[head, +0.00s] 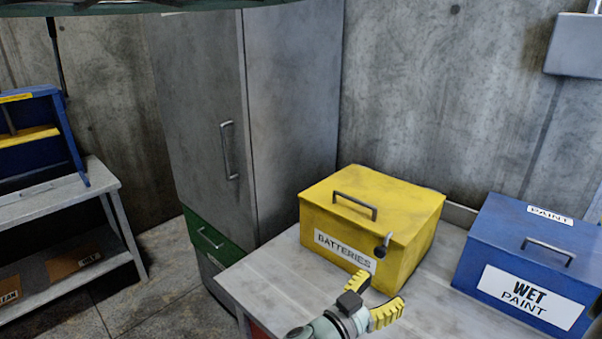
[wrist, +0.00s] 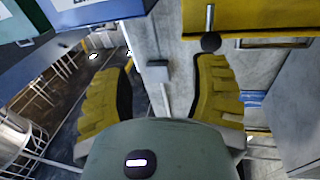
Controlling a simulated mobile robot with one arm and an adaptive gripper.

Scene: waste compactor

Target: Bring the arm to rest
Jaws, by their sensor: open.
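My gripper (head: 384,290) is at the bottom of the head view, in front of the yellow batteries box. Its two yellow fingers are spread apart, and nothing shows between them. In the wrist view the gripper (wrist: 166,65) also stands open and empty. Most of my arm is outside the head view. The head view does not show clearly how far the fingertips are from the box.
A yellow batteries box (head: 340,215), lid shut, stands on a grey table (head: 265,275). Its black-knobbed lever (head: 382,247) is close to my gripper. A blue wet paint box (head: 490,245) stands right. A tall grey cabinet (head: 285,110) is behind; a shelf (head: 60,200) stands left.

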